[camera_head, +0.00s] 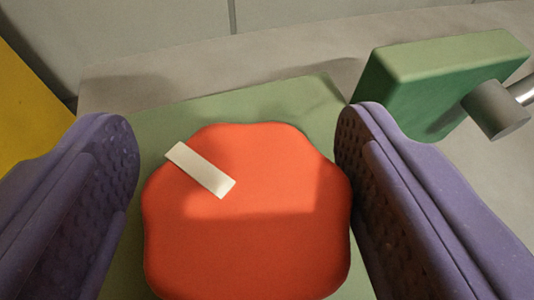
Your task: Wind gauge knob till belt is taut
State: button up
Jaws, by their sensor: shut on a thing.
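An orange-red knob (258,245) with a lobed rim fills the lower middle of the view. A short cream mark (201,170) on its face slants from upper left to lower right, near the upper left edge. My gripper (242,165) has its two purple, dimpled fingers on either side of the knob and is shut on it. The right finger meets the knob's right edge; the left finger lies close along its left side. The knob's lower edge is cut off by the frame. I cannot make out a belt or a gauge scale.
A green plate (300,100) lies behind the knob. A green block (435,75) with a grey cylinder (495,110) and a metal rod stands close beyond the right finger. A yellow surface (28,105) is at the left. Grey floor or wall lies at the top.

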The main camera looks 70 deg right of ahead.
jog(key=shift+a+r+b, duration=0.2)
jog(key=shift+a+b, duration=0.05)
jog(key=shift+b, duration=0.55)
jog(key=shift+c, duration=0.7)
jog(key=shift+g+b, duration=0.3)
jog(key=shift+s+f, duration=0.1)
jog(key=shift+f, duration=0.1)
jog(key=o, duration=0.7)
jog(key=shift+c, duration=0.2)
jog(key=o, duration=0.3)
jog(key=shift+a+f, duration=0.1)
jog(key=shift+a, duration=0.05)
jog(key=shift+d, duration=0.25)
jog(key=shift+m, duration=0.3)
